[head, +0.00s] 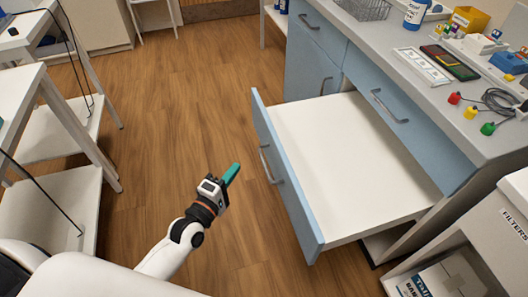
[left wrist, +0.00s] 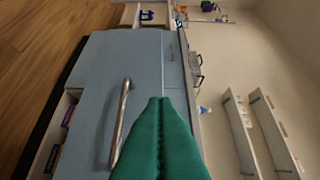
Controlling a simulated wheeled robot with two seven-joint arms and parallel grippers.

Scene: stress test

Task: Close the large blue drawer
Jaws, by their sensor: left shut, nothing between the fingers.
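The large blue drawer (head: 345,150) is pulled far out of the cabinet and looks empty, with a white inside. Its blue front (head: 285,185) faces left in the head view and carries a metal handle (head: 268,163). In the left wrist view a blue front with a metal handle (left wrist: 120,125) is close by, left of the fingers. My left gripper (head: 232,172) has green fingers, shut and empty. It is in front of the drawer front, apart from it in the head view. In the left wrist view the fingers (left wrist: 158,105) lie together. My right gripper does not show.
The blue cabinet (head: 315,60) has a grey counter (head: 430,95) with a bottle (head: 416,14), a wire basket and coloured parts. A shelf labelled FILTERS (head: 500,225) stands at right. White tables (head: 40,90) are at left. The wooden floor (head: 165,100) between is clear.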

